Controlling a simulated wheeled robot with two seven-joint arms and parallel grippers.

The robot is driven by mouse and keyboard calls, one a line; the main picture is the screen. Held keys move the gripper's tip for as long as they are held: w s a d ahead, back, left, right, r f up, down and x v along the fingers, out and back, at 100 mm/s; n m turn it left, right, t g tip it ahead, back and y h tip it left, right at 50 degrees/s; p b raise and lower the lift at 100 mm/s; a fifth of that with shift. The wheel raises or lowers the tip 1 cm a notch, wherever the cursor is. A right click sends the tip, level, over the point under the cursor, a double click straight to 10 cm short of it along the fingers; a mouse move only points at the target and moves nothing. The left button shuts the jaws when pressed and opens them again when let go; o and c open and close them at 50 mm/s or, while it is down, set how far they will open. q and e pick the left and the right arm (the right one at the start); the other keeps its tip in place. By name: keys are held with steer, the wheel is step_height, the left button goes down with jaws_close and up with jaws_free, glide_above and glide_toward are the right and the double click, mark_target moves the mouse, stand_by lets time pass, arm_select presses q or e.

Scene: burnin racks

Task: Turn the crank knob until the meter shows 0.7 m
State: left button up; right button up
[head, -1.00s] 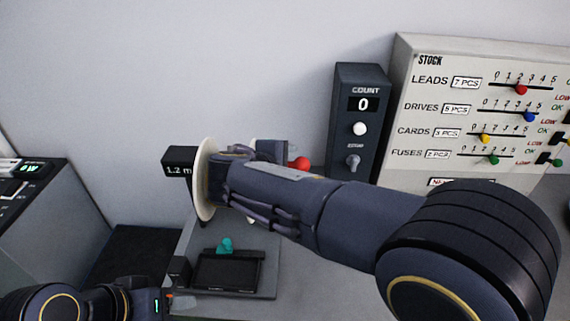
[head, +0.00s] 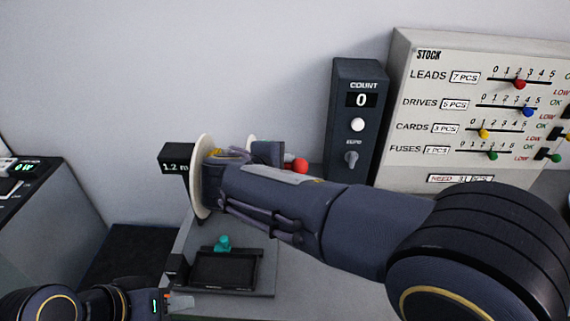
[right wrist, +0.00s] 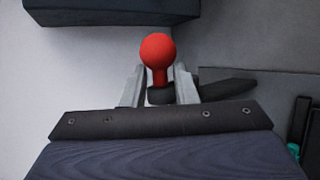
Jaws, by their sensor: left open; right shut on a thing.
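The crank knob is a red ball (head: 297,165). In the head view it shows just past my right forearm. In the right wrist view the red ball (right wrist: 157,50) sits on a short stem above a dark crank arm, between the two grey fingers of my right gripper (right wrist: 158,76), which is shut on it. My right fingers are hidden or unclear in the head view. The black meter (head: 175,162) reads 1.2 m. A cream reel disc (head: 199,190) stands beside it, partly covered by my right arm. My left gripper (head: 182,301) is open and empty at lower left.
A dark tray with a black screen-like panel (head: 224,270) and a teal knob (head: 222,243) lies below the reel. A dark COUNT box (head: 357,115) showing 0 and a STOCK board (head: 430,80) with sliders stand right of the crank. A grey console (head: 50,210) is at left.

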steer(key=shift+s+d+f, duration=0.15)
steer(key=shift+s+f, duration=0.3)
steer(key=shift+s, duration=0.2)
steer(key=shift+s+f+b, duration=0.9)
steer(key=shift+f+b, duration=0.15)
steer(key=shift+b, duration=0.25)
steer(key=shift+s+d+f+b, duration=0.1)
steer(key=shift+s+f+b, duration=0.1)
steer(key=shift+f+b, duration=0.45)
steer(key=shift+s+f+b, duration=0.2)
steer(key=shift+f+b, duration=0.35)
steer(key=shift+f, duration=0.15)
